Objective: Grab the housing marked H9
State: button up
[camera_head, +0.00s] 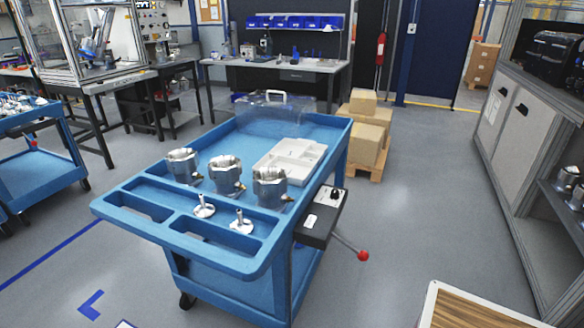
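Three grey metal housings stand upright in a row on the blue cart (118,205). The left housing (183,167), the middle housing (226,176) and the right housing (269,187) look alike, each with a scalloped top rim and a small brass-coloured fitting low on its right side. I cannot read any marking on them, so I cannot tell which is H9. My gripper is not in view.
Two small metal parts, one (203,207) and another (241,222), stand in front of the housings. A white tray (291,160) and a transparent case (270,115) lie behind. A red-knobbed lever (361,255) sticks out at the cart's right. Floor (400,215) is clear there.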

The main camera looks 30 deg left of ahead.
aim_at(225, 172)
jog(key=i+u, duration=0.1)
jog(key=i, duration=0.4)
jog(key=i+l+u, duration=0.15)
jog(key=i, duration=0.35)
jog(key=i+l+u, duration=0.1)
jog(key=i, duration=0.4)
jog(key=i+l+u, duration=0.1)
jog(key=i+u, duration=0.2)
jog(key=u, duration=0.15)
jog(key=i+l+u, duration=0.15)
jog(key=u, duration=0.3)
jog(key=i+l+u, duration=0.3)
jog(key=u, duration=0.15)
jog(key=i+l+u, duration=0.2)
jog(key=l+u, duration=0.25)
jog(key=i+l+u, duration=0.15)
jog(key=u, duration=0.35)
jog(key=i+l+u, duration=0.15)
jog(key=u, duration=0.3)
jog(key=i+l+u, duration=0.1)
jog(key=l+u, duration=0.2)
jog(key=u, duration=0.2)
jog(key=l+u, duration=0.25)
jog(key=u, duration=0.2)
jog(key=i+l, duration=0.05)
